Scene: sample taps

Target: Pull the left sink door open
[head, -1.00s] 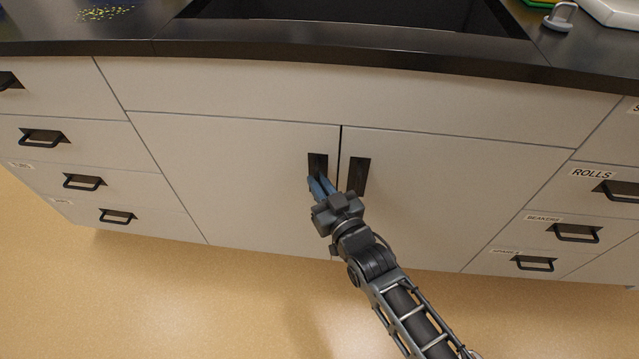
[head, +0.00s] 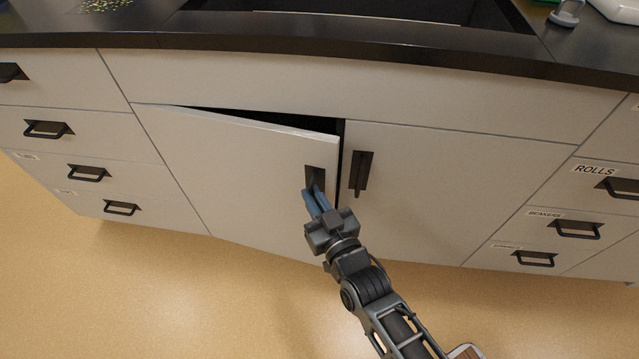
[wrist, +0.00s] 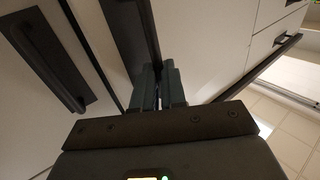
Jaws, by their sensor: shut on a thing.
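The left sink door (head: 235,170) is a pale panel under the sink, standing slightly ajar with a dark gap along its top and its right edge. Its dark handle (head: 315,177) is near the right edge. My gripper (head: 316,192) is shut on that handle. In the wrist view the jaws (wrist: 158,85) close around the dark handle bar (wrist: 128,35). The right sink door (head: 450,190) is shut, with its own dark handle (head: 361,173) just right of my gripper.
The black counter (head: 370,55) with the sink runs above the doors. Drawers with handles stand to the left (head: 60,130) and right (head: 575,228). The tan floor (head: 200,300) in front is clear.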

